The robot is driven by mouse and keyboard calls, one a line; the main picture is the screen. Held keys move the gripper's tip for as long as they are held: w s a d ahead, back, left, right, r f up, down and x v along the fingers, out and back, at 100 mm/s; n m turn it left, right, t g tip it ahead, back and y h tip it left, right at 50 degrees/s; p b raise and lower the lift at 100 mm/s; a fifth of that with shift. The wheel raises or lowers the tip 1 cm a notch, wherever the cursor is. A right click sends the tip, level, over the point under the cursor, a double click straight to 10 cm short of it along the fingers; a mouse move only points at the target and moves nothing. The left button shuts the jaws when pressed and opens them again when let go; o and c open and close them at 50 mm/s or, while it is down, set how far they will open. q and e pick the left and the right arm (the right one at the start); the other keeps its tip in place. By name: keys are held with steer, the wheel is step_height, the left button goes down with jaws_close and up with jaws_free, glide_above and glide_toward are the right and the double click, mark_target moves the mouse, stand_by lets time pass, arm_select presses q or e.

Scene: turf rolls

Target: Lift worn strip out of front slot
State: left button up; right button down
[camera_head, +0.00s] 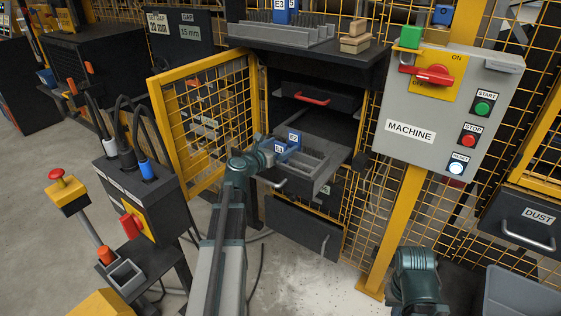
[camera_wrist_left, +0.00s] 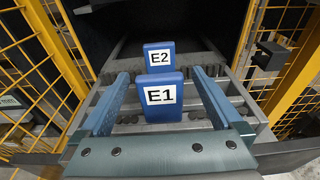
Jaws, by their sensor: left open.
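A blue strip end labelled E1 (camera_wrist_left: 163,97) stands in the front slot of a grey slotted holder (camera_wrist_left: 238,104) in the pulled-out drawer. A second blue strip end labelled E2 (camera_wrist_left: 158,56) stands behind it. Both also show small in the head view, E1 (camera_head: 279,149) and E2 (camera_head: 294,139). My left gripper (camera_head: 273,148) is over the drawer, its open fingers on either side of E1 in the left wrist view, with gaps showing. The lower parts of the strips are hidden. My right gripper is not visible; only a right arm part shows at lower right.
The yellow mesh door (camera_head: 203,110) stands open left of the drawer. A red-handled drawer (camera_head: 312,98) is above and another drawer (camera_head: 305,228) below. The grey machine panel (camera_head: 447,100) is to the right. A shelf above holds a grey rack (camera_head: 283,33) and wooden blocks (camera_head: 355,38).

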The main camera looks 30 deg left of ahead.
arm_select(q)
jaws_close()
stand_by(0.3)
steer(key=shift+r, duration=0.15)
step_height(320, 180, up, 10)
steer(key=p, duration=1)
